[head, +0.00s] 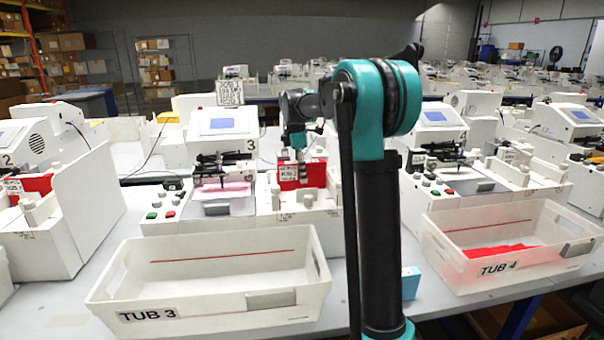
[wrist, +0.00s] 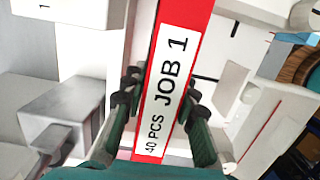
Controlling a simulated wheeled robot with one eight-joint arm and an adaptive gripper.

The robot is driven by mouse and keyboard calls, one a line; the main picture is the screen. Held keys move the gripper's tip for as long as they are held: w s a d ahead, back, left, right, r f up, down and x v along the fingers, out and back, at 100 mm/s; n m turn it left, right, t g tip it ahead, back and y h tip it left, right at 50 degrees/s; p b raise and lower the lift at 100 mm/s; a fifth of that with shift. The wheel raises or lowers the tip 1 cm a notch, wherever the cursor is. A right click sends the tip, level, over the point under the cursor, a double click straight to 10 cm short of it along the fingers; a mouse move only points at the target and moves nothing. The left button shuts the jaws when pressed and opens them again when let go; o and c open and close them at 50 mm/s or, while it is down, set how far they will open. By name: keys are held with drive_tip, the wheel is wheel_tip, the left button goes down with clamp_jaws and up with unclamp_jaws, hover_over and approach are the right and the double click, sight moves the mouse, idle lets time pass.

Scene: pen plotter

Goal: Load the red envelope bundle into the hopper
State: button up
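The red envelope bundle (wrist: 180,20) has a white label reading "40 PCS JOB 1" in the wrist view. The fingers of my gripper (wrist: 162,95) lie along its two long sides, apparently in contact, so it looks shut on the bundle. In the head view my gripper (head: 301,150) hangs down over the red bundle (head: 313,174), which stands upright at the hopper (head: 326,205) on the right part of plotter 3 (head: 222,130). I cannot tell whether the bundle's lower edge rests in the hopper.
Tub 3 (head: 125,272) stands empty in front of plotter 3. Tub 4 (head: 450,255), at right, holds red envelopes. Another plotter (head: 70,215) at left has a red bundle (head: 32,187) in it. A small blue box (head: 411,282) sits on the table beside my arm.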

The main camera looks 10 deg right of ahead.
drive_tip(key=shift+o, duration=0.5)
drive_tip(key=r, duration=0.4)
drive_tip(key=a+r, duration=0.1)
drive_tip(key=r, duration=0.7)
drive_tip(key=shift+a+r, duration=0.1)
drive_tip(key=shift+a, duration=0.15)
